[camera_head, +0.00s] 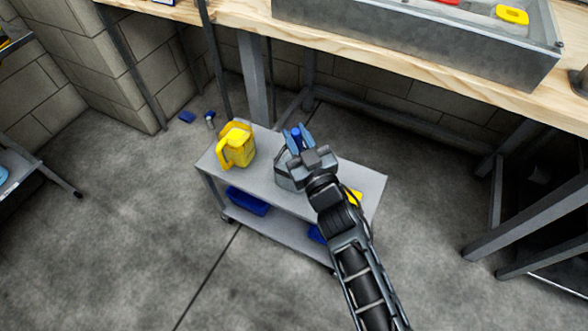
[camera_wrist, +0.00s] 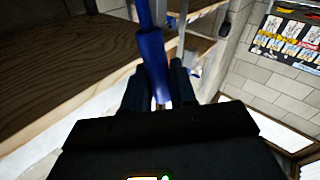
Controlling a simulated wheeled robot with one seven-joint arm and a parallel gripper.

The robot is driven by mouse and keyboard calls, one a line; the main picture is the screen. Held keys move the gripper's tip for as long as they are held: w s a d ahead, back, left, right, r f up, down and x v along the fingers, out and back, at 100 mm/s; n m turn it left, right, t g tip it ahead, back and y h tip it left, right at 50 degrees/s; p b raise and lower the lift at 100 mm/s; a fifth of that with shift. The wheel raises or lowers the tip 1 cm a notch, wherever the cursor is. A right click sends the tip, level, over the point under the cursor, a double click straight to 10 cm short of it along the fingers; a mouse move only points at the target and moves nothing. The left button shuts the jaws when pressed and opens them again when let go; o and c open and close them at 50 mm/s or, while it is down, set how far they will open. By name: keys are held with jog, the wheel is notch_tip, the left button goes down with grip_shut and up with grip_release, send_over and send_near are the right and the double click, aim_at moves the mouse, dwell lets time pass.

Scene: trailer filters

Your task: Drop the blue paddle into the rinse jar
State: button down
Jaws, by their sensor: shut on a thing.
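My gripper (camera_head: 297,146) is over the small grey cart and shut on the blue paddle (camera_head: 296,134). In the wrist view the paddle's blue handle (camera_wrist: 153,55) runs up between the two dark fingers (camera_wrist: 158,88). A grey jar (camera_head: 283,178), which looks like the rinse jar, stands on the cart's top, just below and beside my gripper. My gripper and wrist hide much of the jar, including part of its rim. I cannot tell whether the paddle's lower end is over or inside its mouth.
A yellow pitcher (camera_head: 240,149) stands left of the jar on the cart (camera_head: 366,180). A yellow item (camera_head: 355,197) is partly hidden behind my arm. Blue items (camera_head: 247,201) lie on the lower shelf. A wooden workbench (camera_head: 400,66) with a grey metal basin (camera_head: 420,45) stands behind.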

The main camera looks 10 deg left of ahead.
jog(key=c, duration=0.8)
grip_release()
jog(key=shift+p+v, duration=0.35)
jog(key=shift+v, duration=3.6)
jog(key=s+d+r+m+h+p, duration=0.2)
jog(key=s+d+r+h+p, duration=0.1)
jog(key=s+d, duration=0.6)
jog(key=s+d+r+m+h+p, duration=0.25)
jog(key=s+d, duration=0.55)
jog(key=s, duration=0.4)
jog(key=s+d+r+m+h+p, duration=0.1)
jog(key=s+r, duration=0.4)
jog(key=r, duration=0.1)
jog(key=s+d+r+m+g+h+p, duration=0.1)
jog(key=s+d+r+p, duration=0.1)
jog(key=s+r, duration=0.4)
jog(key=s+d+r+m+h+p, duration=0.1)
jog(key=s+d+r+h+p, duration=0.1)
jog(key=s+r, duration=0.4)
jog(key=shift+s+d+r+m+g, duration=0.15)
jog(key=shift+r+m+g, duration=0.1)
jog(key=shift+g, duration=0.15)
